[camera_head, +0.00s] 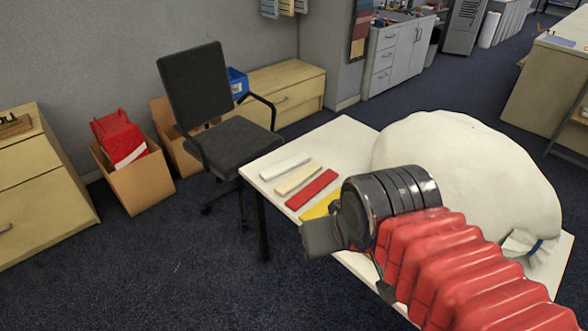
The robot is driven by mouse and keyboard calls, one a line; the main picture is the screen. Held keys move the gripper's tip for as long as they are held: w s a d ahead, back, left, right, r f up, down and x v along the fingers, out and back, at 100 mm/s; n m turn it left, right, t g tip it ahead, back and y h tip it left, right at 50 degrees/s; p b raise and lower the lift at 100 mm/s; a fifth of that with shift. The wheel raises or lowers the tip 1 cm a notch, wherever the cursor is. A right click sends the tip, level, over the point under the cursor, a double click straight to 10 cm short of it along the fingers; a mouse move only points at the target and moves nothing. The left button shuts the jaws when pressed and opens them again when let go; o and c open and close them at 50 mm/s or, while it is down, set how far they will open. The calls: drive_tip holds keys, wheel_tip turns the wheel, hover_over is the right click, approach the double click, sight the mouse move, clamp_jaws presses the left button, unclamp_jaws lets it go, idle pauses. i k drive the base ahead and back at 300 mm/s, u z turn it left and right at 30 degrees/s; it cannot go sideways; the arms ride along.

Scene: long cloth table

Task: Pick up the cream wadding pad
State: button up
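A flat cream pad (298,178) lies near the left end of the white table (345,140). It sits in a row between a white pad (286,166) and a red pad (311,189). My gripper (318,238) is at the front edge of the table, nearer to me than the cream pad and apart from it in the picture. Only a grey part of the gripper shows beyond the black wrist, so I cannot tell whether it is open or shut. The cream pad is fully visible.
A yellow pad (320,207) lies closest to my wrist, partly hidden by it. A large, soft white bundle (465,160) covers the table's right part. A black office chair (232,140) stands close behind the table's left end. The table's far-left corner is bare.

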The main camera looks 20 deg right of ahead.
sight(304, 175)
drive_tip(key=i, duration=1)
drive_tip(key=u, duration=2.3)
